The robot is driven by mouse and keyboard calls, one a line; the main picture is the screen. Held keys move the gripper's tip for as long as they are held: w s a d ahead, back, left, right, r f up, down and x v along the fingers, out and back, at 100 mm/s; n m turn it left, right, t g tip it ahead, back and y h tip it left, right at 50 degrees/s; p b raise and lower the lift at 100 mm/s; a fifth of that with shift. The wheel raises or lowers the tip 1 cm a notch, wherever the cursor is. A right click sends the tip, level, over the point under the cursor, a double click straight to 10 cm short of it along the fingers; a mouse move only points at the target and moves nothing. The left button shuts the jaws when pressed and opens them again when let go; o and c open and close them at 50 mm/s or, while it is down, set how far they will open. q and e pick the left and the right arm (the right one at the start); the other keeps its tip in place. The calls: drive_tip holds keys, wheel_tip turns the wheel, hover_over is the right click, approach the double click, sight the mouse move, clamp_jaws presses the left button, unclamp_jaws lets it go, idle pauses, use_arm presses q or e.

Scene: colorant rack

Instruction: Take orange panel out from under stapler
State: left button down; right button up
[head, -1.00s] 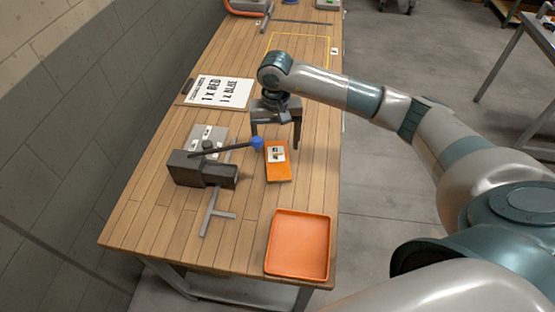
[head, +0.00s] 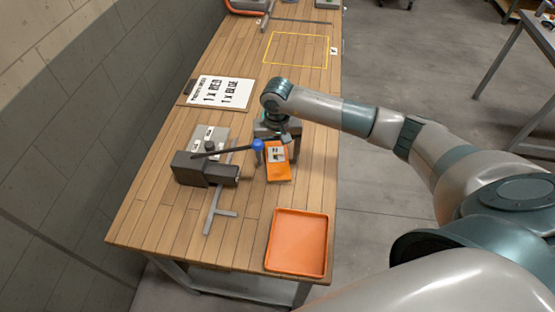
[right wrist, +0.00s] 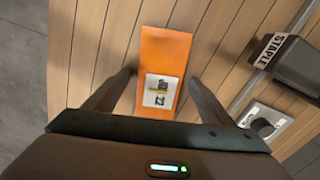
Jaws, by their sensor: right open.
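The orange panel (head: 279,171) lies flat on the wooden bench, right of the dark stapler (head: 200,172). The stapler's dark lever ends in a blue knob (head: 257,145) near the panel's left edge. In the right wrist view the panel (right wrist: 165,55) shows a white label and lies clear of the stapler (right wrist: 290,65), marked STAPLE. My right gripper (right wrist: 160,85) is open, with one finger on each side of the panel near its label. In the head view my right gripper (head: 277,135) is over the panel's far end, its fingertips partly hidden. My left gripper is not in view.
An empty orange tray (head: 298,243) sits at the bench's near right corner. A grey T-shaped bar (head: 214,211) lies in front of the stapler. A printed sign (head: 222,93) and a yellow outlined square (head: 297,34) are farther back. A wall borders the left side.

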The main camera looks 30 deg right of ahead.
drive_tip(key=c, duration=1.2)
drive_tip(key=shift+r, duration=0.2)
drive_tip(key=shift+r+b, duration=0.55)
drive_tip(key=shift+b, duration=0.05)
wheel_tip(320, 180, up, 3)
drive_tip(key=shift+s+d+f+b, duration=0.1)
drive_tip(key=shift+d+f+b, duration=0.1)
drive_tip(key=shift+b, duration=0.65)
drive_tip(key=shift+s+d+r+b, duration=0.75)
drive_tip(key=shift+s+r, duration=0.4)
drive_tip(key=shift+s, duration=0.6)
drive_tip(key=shift+s+d+r+b, duration=0.6)
drive_tip(key=shift+s+r+b, duration=0.45)
drive_tip(key=shift+s, duration=0.75)
drive_tip(key=shift+s+d+r+b, duration=0.7)
drive_tip(key=shift+s+r, duration=0.6)
drive_tip(key=shift+s, duration=0.45)
